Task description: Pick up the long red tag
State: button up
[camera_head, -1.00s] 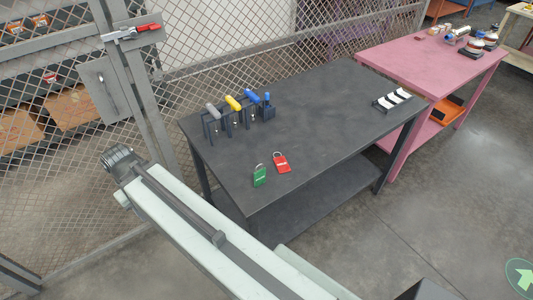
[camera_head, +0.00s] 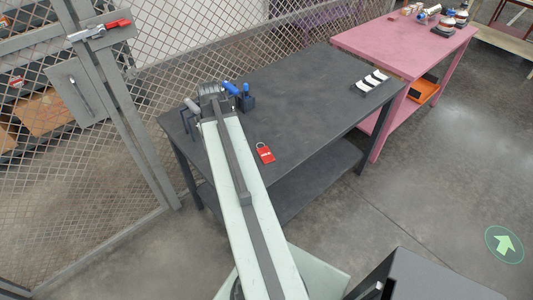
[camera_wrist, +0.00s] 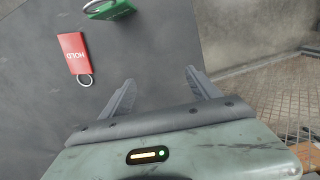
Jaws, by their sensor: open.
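A red tag (camera_head: 266,153) with a metal ring lies on the dark table (camera_head: 308,92), to the right of my arm in the head view. In the wrist view the red tag (camera_wrist: 73,53) lies at the upper left with white lettering, its ring toward me.
A white-striped holder (camera_head: 370,82) sits at the right end. A wire mesh fence (camera_head: 180,55) runs behind the table. A pink table (camera_head: 405,45) stands beyond it.

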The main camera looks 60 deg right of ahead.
jog(key=m, duration=0.2)
send_over(266, 154)
notch_tip(266, 154, down, 8)
jog(key=b, duration=0.8)
jog(key=shift+w+r, duration=0.1)
jog(key=shift+r, duration=0.25)
jog(key=shift+f, duration=0.15)
grip_shut()
notch_tip(266, 154, up, 10)
jog(key=p, duration=1)
jog(key=shift+r+p, duration=0.2)
jog(key=shift+p, duration=0.1)
